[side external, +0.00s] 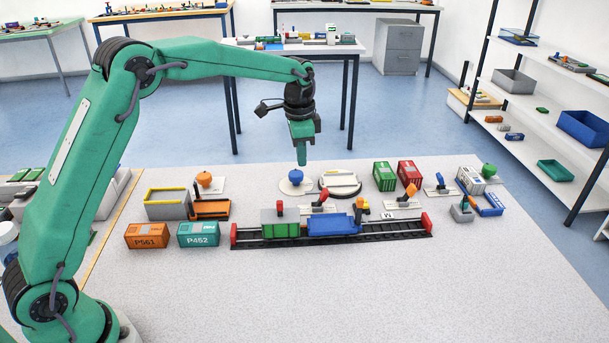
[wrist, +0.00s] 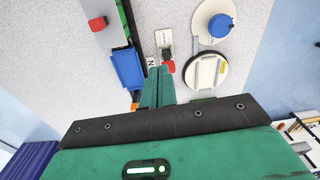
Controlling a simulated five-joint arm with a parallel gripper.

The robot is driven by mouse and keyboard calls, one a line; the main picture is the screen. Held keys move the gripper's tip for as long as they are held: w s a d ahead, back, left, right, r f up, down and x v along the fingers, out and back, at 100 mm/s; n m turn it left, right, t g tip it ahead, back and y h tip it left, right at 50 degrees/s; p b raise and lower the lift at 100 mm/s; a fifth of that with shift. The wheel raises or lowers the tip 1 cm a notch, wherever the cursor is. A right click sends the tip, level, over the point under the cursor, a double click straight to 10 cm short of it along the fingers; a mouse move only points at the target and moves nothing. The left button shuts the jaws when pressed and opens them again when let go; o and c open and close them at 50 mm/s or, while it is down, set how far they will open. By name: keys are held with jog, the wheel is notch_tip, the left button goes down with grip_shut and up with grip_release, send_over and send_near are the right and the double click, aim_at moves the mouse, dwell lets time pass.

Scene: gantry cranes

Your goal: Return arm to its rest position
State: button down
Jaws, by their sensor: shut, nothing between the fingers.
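My green arm reaches over the table in the side external view, and my gripper (side external: 301,155) points down above the back part of the table, near a blue knob on a white round base (side external: 295,182). The gripper is shut and holds nothing. In the wrist view the fingers (wrist: 160,75) are together, with a small red-topped piece (wrist: 168,60) beyond their tips. The blue knob (wrist: 220,26) and a round turntable-like disc (wrist: 206,74) lie to the right of the fingers there.
A track (side external: 400,229) carries a green-sided wagon (side external: 280,225) and a blue wagon (side external: 333,224). Orange (side external: 147,235) and teal (side external: 198,234) containers stand left of it. Green (side external: 384,176) and red (side external: 409,174) containers stand behind. The table's front right is clear.

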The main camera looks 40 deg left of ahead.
jog(key=s+a+r+n+t, duration=0.1)
jog(key=s+r+n, duration=0.1)
jog(key=s+r, duration=0.5)
jog(key=s+r+n+t, duration=0.2)
jog(key=s+r, duration=0.3)
jog(key=s, duration=0.5)
jog(key=s+f+n+t, duration=0.2)
jog(key=s+f+n, duration=0.1)
jog(key=s, duration=1.3)
jog(key=shift+s+a+n, duration=0.3)
jog(key=shift+n, duration=0.2)
